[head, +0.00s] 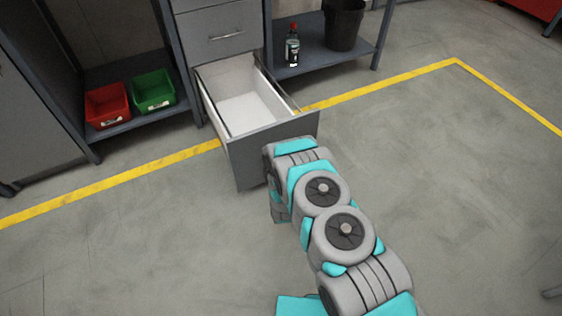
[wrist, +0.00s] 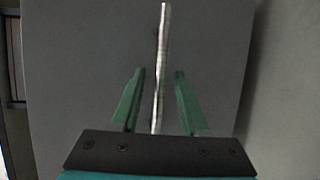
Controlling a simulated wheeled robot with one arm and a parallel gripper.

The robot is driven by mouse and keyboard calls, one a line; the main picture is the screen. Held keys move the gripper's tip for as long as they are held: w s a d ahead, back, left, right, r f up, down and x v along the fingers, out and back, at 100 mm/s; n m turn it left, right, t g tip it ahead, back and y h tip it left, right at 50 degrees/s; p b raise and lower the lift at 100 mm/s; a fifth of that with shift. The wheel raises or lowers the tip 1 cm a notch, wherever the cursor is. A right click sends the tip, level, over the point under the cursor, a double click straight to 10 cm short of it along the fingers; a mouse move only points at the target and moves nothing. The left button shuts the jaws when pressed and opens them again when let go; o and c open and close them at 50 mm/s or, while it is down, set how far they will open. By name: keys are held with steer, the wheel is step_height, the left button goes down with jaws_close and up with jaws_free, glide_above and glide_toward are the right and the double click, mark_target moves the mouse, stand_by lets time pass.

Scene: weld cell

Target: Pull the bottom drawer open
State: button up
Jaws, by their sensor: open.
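The bottom drawer (head: 270,150) of the grey cabinet stands well out in the head view, its white inside empty. My arm reaches to its front panel, and my gripper is hidden there behind my own wrist. In the wrist view my gripper (wrist: 155,88) is open in front of the grey drawer front (wrist: 80,60). The drawer's metal bar handle (wrist: 162,40) runs between the two green fingers, with a gap on each side. Neither finger visibly touches the handle.
A closed drawer (head: 222,32) is above. A red bin (head: 107,105) and a green bin (head: 153,91) sit on the left low shelf. A bottle (head: 292,46) and a black bucket (head: 343,24) stand on the right shelf. The floor around the drawer is clear, crossed by a yellow line (head: 390,82).

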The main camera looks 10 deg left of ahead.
steer(key=v, duration=0.7)
steer(key=shift+s+b, duration=0.35)
steer(key=shift+b, duration=0.05)
steer(key=shift+d+r, duration=0.1)
